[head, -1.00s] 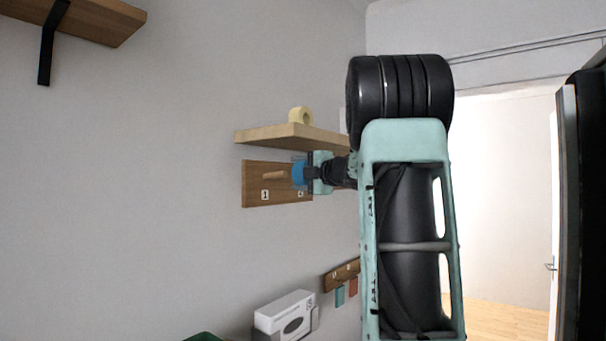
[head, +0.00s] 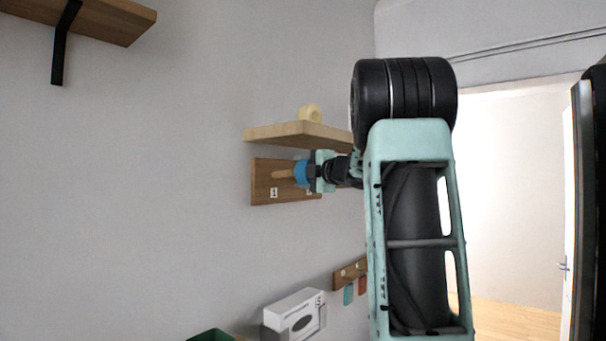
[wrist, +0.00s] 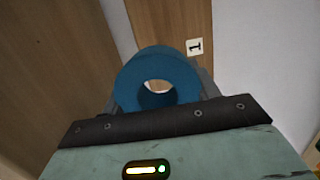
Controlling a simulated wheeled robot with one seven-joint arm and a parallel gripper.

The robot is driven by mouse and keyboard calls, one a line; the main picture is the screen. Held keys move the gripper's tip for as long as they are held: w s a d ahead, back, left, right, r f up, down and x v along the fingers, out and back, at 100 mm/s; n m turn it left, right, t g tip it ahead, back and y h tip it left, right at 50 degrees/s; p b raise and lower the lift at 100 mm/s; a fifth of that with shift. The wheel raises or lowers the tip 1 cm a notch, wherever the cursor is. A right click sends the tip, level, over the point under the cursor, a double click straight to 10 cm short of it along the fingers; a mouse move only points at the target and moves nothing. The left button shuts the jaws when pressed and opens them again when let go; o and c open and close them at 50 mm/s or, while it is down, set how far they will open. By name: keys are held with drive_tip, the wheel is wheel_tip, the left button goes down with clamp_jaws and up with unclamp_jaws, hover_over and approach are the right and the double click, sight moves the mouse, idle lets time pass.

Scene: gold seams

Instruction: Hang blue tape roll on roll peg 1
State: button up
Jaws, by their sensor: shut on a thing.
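The blue tape roll (head: 301,172) is held in my gripper (head: 312,172), in front of the wooden peg board (head: 262,190). The wooden roll peg 1 (head: 281,174) sticks out of the board just left of the roll, above the label 1 (head: 273,192). In the head view the roll's near side meets the peg's end; I cannot tell whether the peg is inside its hole. In the wrist view the roll (wrist: 140,68) sits between the fingers with its hole visible, and the label 1 (wrist: 194,46) is beside it. No peg can be made out there.
A wooden shelf (head: 290,131) with a pale yellow roll (head: 309,113) on it is close above the board. A small hook rail (head: 345,275) and a white box (head: 292,312) are lower down. Another shelf (head: 100,18) is at upper left. The wall left of the board is clear.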

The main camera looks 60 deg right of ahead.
sight(283, 173)
drive_tip(key=shift+a+x, duration=0.15)
drive_tip(key=shift+x, duration=1.1)
drive_tip(key=shift+a+x, duration=0.2)
drive_tip(key=shift+x, duration=1.05)
drive_tip(key=shift+a+x, duration=0.15)
drive_tip(key=shift+x, duration=1.1)
idle(3.4)
drive_tip(key=shift+w+a, duration=0.1)
drive_tip(key=shift+w, duration=0.3)
idle(0.5)
